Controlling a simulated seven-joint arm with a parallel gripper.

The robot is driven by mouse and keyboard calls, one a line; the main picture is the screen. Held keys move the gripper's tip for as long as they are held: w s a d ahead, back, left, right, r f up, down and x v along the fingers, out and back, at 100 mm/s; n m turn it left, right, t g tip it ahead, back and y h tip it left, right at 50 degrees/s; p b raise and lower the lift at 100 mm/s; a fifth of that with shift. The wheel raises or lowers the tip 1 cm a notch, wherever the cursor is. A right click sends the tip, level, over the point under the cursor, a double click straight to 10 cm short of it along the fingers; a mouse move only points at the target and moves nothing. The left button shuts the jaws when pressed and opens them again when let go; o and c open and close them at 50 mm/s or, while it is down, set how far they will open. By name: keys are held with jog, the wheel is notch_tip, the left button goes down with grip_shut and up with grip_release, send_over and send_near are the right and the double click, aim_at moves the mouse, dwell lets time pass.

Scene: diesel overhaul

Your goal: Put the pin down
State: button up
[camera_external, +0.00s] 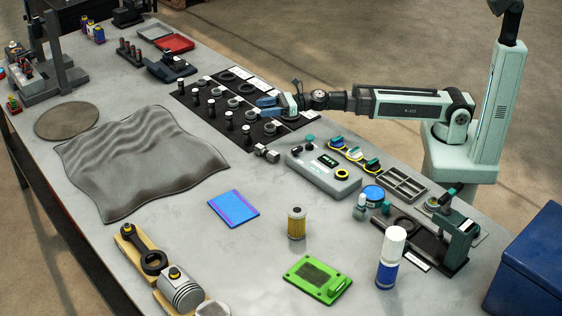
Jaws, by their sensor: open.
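My gripper (266,106), with blue fingers, is open over the right part of a black mat (184,96) near the table's far edge. Several small upright pins with pale tops, such as one pin (228,120), stand in a row along the mat's near side. Dark rings, such as one ring (247,89), lie beside them. I cannot tell which pin the task means. The fingers hide part of the mat, and no pin shows clearly between them.
A grey tester box (322,172) stands right of the mat, with a small metal part (266,153) between them. A crumpled grey cloth (140,160) lies nearer the front.

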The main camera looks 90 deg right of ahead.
aim_at(248, 128)
jog(key=s+a+n+g+h, duration=0.2)
jog(key=n, duration=1.1)
jog(key=s+a+n+g+h, duration=0.1)
jog(key=s+a+n+g, duration=0.15)
jog(key=n, duration=1.05)
jog(key=w+f+n+h, duration=0.1)
jog(key=w+f+n, duration=0.1)
jog(key=w+d+f+n+h, duration=0.1)
jog(key=w+f+n, duration=0.1)
jog(key=w+d+f+n+t+h, duration=0.1)
jog(key=w+f+n, duration=0.1)
jog(key=w, duration=0.1)
jog(key=shift+f, duration=0.15)
jog(key=x, duration=0.4)
jog(key=shift+w+a+r, duration=0.1)
jog(key=shift+w+r, duration=0.1)
jog(key=shift+r, duration=0.05)
jog(key=shift+w+f, duration=0.25)
jog(key=shift+w, duration=0.15)
